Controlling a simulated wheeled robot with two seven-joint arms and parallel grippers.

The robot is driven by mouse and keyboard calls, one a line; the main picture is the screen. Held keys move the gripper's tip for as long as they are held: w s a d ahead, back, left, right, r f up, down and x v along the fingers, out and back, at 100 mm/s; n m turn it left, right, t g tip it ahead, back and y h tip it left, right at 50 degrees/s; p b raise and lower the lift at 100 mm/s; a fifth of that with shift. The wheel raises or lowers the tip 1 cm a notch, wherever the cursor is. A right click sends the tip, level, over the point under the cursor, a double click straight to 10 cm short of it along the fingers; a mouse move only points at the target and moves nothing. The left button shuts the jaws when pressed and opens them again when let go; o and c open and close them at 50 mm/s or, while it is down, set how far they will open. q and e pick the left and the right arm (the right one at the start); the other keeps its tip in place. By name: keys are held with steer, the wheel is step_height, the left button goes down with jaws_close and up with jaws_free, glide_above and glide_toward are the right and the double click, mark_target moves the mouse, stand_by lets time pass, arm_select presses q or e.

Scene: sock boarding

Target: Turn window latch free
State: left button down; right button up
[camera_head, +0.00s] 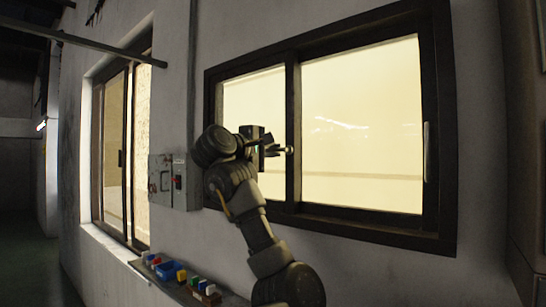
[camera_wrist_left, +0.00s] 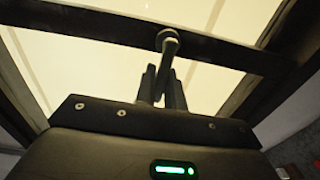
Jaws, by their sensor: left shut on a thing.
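The window latch (camera_head: 289,150) is a small round-ended piece on the dark middle upright of the sliding window (camera_head: 360,120). In the left wrist view the latch (camera_wrist_left: 168,40) shows as a round pivot on the frame bar with a lever running down between my fingers. My left gripper (camera_head: 274,149) reaches it from the left. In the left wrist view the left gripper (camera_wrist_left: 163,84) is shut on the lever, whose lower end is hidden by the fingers. My right gripper is not in view.
A grey electrical box (camera_head: 168,182) is on the wall left of the window. A narrow shelf below it holds a blue bin (camera_head: 168,269) and several small coloured items. A vertical handle (camera_head: 426,150) is on the window's right side. A second window (camera_head: 125,150) stands further left.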

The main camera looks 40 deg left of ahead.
arm_select(q)
steer(key=c, duration=1.5)
jaws_free()
steer(key=shift+s, duration=0.1)
steer(key=shift+s+f, duration=0.1)
steer(key=shift+s, duration=0.15)
steer(key=s+b, duration=1)
steer(key=b, duration=0.2)
steer(key=shift+s+d, duration=0.1)
steer(key=shift+s, duration=0.05)
